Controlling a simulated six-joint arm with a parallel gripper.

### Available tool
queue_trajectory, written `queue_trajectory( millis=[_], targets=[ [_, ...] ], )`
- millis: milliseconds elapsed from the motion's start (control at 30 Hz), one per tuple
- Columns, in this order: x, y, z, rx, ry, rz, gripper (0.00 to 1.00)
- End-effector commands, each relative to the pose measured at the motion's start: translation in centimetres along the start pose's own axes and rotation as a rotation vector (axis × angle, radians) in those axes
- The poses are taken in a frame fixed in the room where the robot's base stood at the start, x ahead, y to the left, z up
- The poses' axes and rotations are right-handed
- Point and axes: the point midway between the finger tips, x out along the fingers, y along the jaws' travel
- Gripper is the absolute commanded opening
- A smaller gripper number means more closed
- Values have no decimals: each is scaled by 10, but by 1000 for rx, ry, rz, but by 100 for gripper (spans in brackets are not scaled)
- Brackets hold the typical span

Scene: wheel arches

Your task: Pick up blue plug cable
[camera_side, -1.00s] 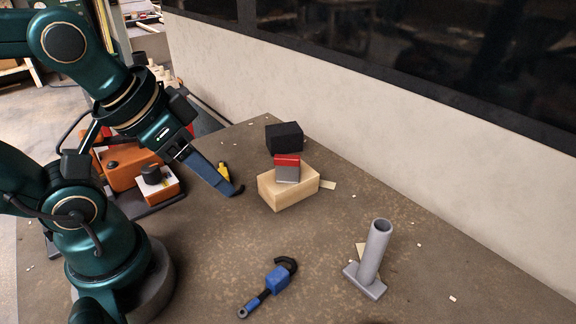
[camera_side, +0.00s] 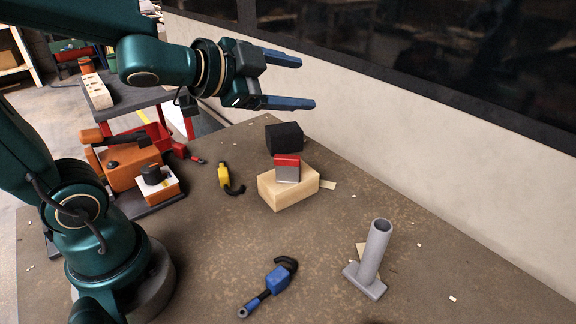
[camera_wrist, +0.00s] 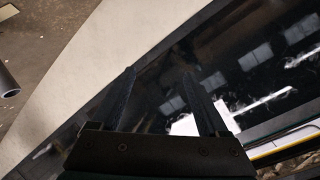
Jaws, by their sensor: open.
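The blue plug cable (camera_side: 278,280) lies on the brown table at the front middle in the side view.
A yellow plug with a black hook (camera_side: 224,176) lies left of a wooden block (camera_side: 288,194) with a red and grey piece (camera_side: 287,168) on top. A black block (camera_side: 284,138) is behind. A grey tube on a base (camera_side: 375,250) stands right. The wall bounds the back.

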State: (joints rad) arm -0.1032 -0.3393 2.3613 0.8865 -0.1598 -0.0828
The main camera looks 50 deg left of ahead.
Motion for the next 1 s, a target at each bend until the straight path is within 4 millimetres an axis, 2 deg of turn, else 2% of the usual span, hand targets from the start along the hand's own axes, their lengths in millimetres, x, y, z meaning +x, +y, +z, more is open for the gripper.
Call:
queue_trajectory(
  millis=[33, 100, 233, 367, 500, 700, 833, 1000],
  targets=[
    [14, 11, 1, 73, 43, 64, 78],
    [26, 31, 2, 160, 116, 167, 78],
    [34, 78, 15, 260, 237, 403, 78],
    [22, 125, 39, 274, 341, 668, 78],
    [-8, 166, 70, 204, 433, 948, 78],
    [-50, 196, 106, 34, 500, 1221, 78],
    [-57, 206, 121, -52, 479, 1267, 78],
    [-57, 212, 126, -109, 462, 1271, 78]
  ],
)
